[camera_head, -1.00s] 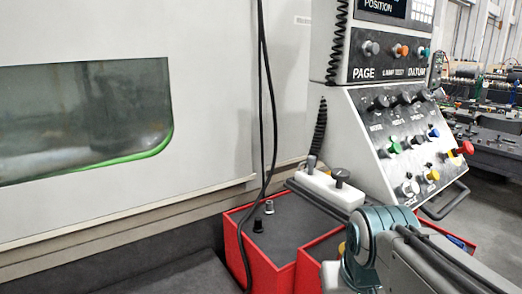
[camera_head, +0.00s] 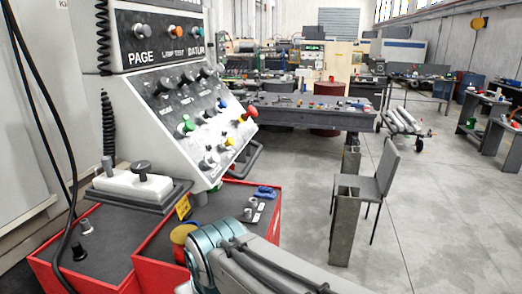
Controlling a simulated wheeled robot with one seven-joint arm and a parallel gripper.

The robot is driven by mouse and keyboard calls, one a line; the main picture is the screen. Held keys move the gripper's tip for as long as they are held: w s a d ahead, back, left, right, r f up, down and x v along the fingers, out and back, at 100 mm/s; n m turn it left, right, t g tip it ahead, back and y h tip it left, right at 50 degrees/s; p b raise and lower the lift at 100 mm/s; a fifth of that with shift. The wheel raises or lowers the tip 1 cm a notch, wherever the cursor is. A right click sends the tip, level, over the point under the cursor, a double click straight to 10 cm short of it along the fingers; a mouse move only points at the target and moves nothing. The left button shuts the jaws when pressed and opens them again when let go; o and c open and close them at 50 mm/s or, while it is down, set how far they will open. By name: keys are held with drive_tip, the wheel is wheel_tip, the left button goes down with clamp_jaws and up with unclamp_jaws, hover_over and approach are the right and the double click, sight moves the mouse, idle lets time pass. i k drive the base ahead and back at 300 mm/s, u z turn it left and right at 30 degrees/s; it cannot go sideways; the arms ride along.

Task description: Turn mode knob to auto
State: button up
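The slanted control panel (camera_head: 175,120) stands at the left with several knobs and buttons. Its upper row holds black knobs, one at the left (camera_head: 162,89) and one in the middle (camera_head: 187,78). The labels under them are too small to read, so I cannot tell which is the mode knob or how it is set. Part of my arm (camera_head: 270,272) shows at the bottom, in front of and below the panel, apart from it. My gripper is not in view.
Black cables hang at the left. A grey chair (camera_head: 378,183) stands on the open floor at the right. A long workbench (camera_head: 315,112) lies behind.

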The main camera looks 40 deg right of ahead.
sight(164, 84)
drive_tip(key=z, duration=2.95)
drive_tip(key=i, duration=0.35)
drive_tip(key=u, duration=2.3)
